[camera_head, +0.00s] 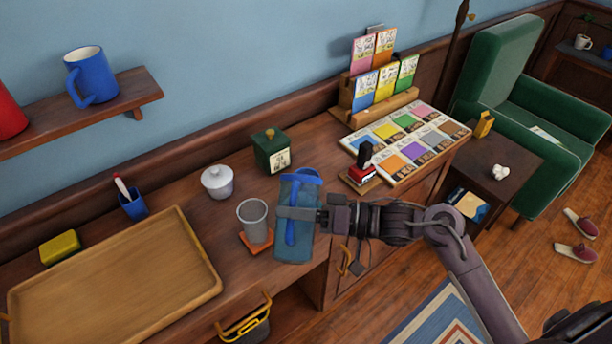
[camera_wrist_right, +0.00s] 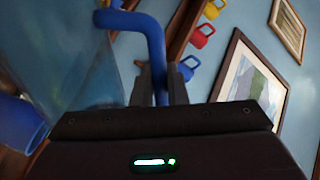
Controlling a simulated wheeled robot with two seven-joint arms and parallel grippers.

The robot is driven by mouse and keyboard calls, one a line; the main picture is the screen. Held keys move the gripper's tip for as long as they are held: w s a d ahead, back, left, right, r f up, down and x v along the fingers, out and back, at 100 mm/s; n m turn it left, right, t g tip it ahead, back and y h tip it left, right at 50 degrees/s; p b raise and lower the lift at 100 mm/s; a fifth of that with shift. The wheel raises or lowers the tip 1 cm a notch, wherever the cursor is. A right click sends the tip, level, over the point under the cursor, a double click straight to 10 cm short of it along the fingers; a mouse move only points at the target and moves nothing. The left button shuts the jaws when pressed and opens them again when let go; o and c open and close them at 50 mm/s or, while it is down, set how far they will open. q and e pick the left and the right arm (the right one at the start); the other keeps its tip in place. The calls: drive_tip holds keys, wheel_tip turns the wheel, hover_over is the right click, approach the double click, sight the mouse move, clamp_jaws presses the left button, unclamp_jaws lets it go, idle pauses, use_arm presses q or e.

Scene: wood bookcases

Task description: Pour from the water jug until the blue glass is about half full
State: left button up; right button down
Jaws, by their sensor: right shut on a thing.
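The water jug (camera_head: 297,250) is a clear bluish vessel with a blue handle, held above the front edge of the cabinet top. My right gripper (camera_head: 290,213) is shut on its blue handle, which also shows between the fingers in the right wrist view (camera_wrist_right: 157,60). A grey-looking clear tumbler (camera_head: 254,222) stands upright on an orange coaster (camera_head: 257,246), just left of the jug. No clearly blue glass shows. I see no water stream, and cannot tell the water levels or the jug's exact tilt. My left gripper is not in view.
A wooden tray (camera_head: 120,276) lies left of the tumbler. A red-and-black stamp (camera_head: 363,166) and colour-card board (camera_head: 405,142) are right. A blue mug (camera_head: 92,78) is on the wall shelf.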

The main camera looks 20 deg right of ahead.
drive_tip(key=shift+w+d+r+m+p, duration=0.15)
drive_tip(key=shift+w+r+m+p, duration=0.15)
drive_tip(key=shift+r+m+p, duration=0.3)
drive_tip(key=shift+w+d+r+m+p, duration=0.1)
drive_tip(key=shift+w+r+m+p, duration=0.25)
drive_tip(key=shift+r, duration=0.35)
idle(2.5)
